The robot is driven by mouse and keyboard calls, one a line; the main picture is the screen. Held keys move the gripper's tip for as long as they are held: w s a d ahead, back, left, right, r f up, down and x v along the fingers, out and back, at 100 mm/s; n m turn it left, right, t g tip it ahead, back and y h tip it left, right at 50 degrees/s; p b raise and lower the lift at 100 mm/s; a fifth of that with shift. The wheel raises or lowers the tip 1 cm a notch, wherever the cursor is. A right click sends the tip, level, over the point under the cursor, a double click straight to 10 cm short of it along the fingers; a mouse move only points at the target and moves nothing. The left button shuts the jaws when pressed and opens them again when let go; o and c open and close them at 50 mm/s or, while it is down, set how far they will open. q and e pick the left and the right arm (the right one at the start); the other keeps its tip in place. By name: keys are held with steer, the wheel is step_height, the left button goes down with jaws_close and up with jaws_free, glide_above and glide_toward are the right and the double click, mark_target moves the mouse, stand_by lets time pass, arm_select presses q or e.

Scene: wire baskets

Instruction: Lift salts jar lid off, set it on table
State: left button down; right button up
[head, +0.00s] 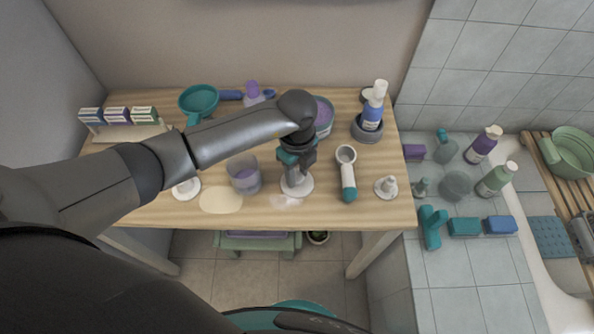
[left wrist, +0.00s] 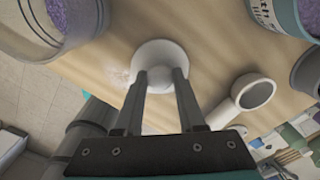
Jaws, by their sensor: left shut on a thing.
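A white round lid with a knob (head: 297,190) is under my left gripper (head: 294,165), near the front middle of the table. In the left wrist view, the gripper's fingers (left wrist: 160,78) are shut on the knob of this lid (left wrist: 158,53). The lid looks level, at or just above the tabletop; I cannot tell if it touches. A clear jar with purple grains (head: 243,175) stands open to its left, and shows in the left wrist view (left wrist: 97,18). A teal labelled tub with purple contents (head: 326,116) stands behind, partly hidden by my arm. My right gripper is out of view.
On the wooden table, a white scoop (head: 347,172) lies right of the lid. Other white knobbed pieces stand at left (head: 186,189) and right (head: 386,187). A pale round patch (head: 221,200) lies in front of the clear jar. A pump bottle (head: 373,107) stands at the back right.

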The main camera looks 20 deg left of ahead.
arm_select(q)
steer(key=shift+f, duration=0.15)
steer(key=shift+c, duration=2.1)
jaws_free()
steer(key=shift+r+p, duration=3.85)
steer(key=shift+r, duration=0.25)
step_height(320, 180, up, 15)
steer(key=p, duration=0.1)
